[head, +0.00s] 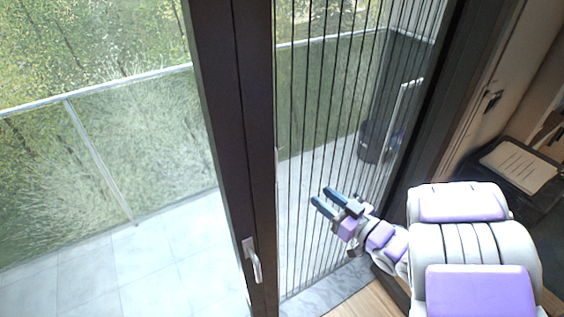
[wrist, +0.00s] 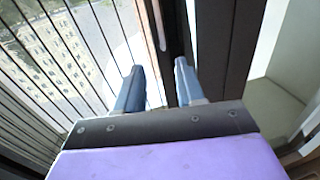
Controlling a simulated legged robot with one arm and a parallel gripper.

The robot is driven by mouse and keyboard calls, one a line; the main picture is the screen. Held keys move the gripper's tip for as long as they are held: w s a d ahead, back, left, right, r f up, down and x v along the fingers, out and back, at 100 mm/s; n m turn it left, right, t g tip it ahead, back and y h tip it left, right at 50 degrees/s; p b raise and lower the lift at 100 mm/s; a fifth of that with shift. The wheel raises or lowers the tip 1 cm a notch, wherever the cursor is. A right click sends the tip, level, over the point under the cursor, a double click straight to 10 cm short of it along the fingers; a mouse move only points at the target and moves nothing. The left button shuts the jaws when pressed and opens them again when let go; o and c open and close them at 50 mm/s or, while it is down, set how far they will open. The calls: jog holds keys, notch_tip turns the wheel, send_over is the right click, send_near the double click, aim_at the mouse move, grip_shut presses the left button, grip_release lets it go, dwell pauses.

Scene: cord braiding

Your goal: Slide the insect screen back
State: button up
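The insect screen (head: 310,120) shows in the head view as a panel of dark vertical lines, right of the dark door frame (head: 228,120). It spans the opening to the dark post at right. In the wrist view the screen (wrist: 60,60) fills the left side. My gripper (head: 321,196) is in front of the screen, low in the opening. In the wrist view my gripper (wrist: 160,66) has its two blue fingers apart. A dark vertical edge shows beyond and between them. I cannot tell whether a finger touches it.
A white door handle (head: 253,262) sits on the dark frame. Beyond are a tiled balcony (head: 150,265), a glass railing (head: 130,140) and a dark bin (head: 374,140). At right, a dark surface (head: 520,165) stands near my arm. Some wooden floor (head: 365,302) is bare.

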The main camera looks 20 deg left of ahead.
jog(key=x, duration=1.7)
jog(key=shift+f, duration=0.1)
jog(key=shift+c, duration=0.5)
grip_shut()
